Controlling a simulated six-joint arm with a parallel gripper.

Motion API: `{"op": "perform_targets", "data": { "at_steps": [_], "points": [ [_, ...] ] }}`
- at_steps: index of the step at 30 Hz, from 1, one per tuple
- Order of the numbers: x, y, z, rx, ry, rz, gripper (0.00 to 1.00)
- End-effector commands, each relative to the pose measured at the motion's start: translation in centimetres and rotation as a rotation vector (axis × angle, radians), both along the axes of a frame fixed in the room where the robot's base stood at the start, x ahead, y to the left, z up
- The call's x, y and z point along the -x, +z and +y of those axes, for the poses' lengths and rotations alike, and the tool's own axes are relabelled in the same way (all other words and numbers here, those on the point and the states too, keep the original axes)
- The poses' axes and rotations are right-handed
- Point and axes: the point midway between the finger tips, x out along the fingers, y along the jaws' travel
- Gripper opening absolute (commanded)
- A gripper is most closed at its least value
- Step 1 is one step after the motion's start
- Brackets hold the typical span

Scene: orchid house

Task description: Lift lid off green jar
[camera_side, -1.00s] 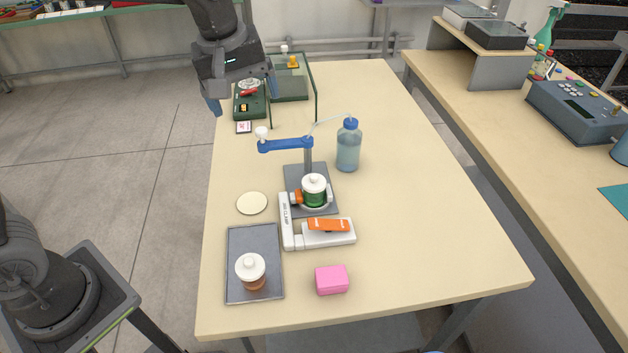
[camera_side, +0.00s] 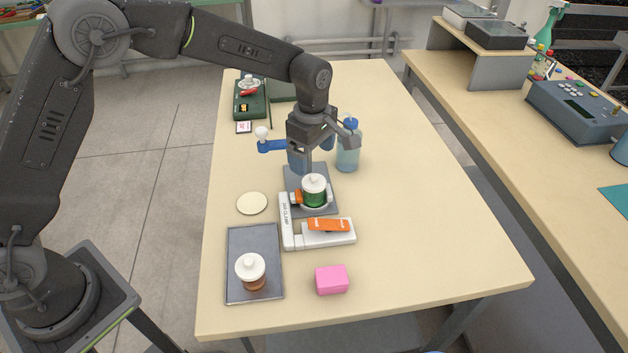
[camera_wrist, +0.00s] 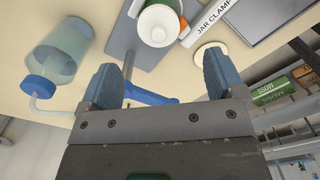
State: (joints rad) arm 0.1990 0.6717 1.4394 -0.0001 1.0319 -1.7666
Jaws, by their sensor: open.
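The green jar (camera_side: 314,198) stands upright in the jar clamp (camera_side: 287,222) on a grey plate, with a white knobbed lid (camera_side: 314,183) on top. In the wrist view the white lid (camera_wrist: 157,25) is at the top, ahead of the fingers, with a little green beneath it. My gripper (camera_side: 312,160) is behind and above the jar in the side view, apart from the lid. In the wrist view my gripper (camera_wrist: 160,85) has its two blue fingers wide apart with nothing gripped between them. The arm hides part of the post behind the jar.
A blue swing arm (camera_side: 272,146) is beside my gripper, and a wash bottle (camera_side: 348,150) stands close on the right. A tray (camera_side: 236,292) holds a brown jar (camera_side: 251,272). A round disc (camera_side: 251,203) and pink block (camera_side: 332,280) lie nearby. The table's right side is clear.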

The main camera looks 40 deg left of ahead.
Motion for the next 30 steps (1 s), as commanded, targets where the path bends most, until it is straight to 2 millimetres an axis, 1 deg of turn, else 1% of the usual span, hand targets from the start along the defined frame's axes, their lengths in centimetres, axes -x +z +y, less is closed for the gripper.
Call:
{"op": "perform_targets", "data": {
  "at_steps": [1, 8, 15, 18, 26, 30],
  "points": [
    [0.0, -0.6, 0.0, 0.0, 0.0, 0.001, 0.88],
    [0.0, -2.2, -0.1, 0.0, -0.001, 0.001, 0.88],
    [-0.1, -5.7, -0.3, 0.0, -0.001, 0.002, 0.88],
    [-0.1, -6.5, -0.3, 0.0, -0.001, 0.001, 0.88],
    [-0.1, -6.6, -0.3, 0.0, -0.001, -0.001, 0.88],
    [-0.1, -6.6, -0.3, 0.0, -0.001, -0.001, 0.75]
  ]
}}
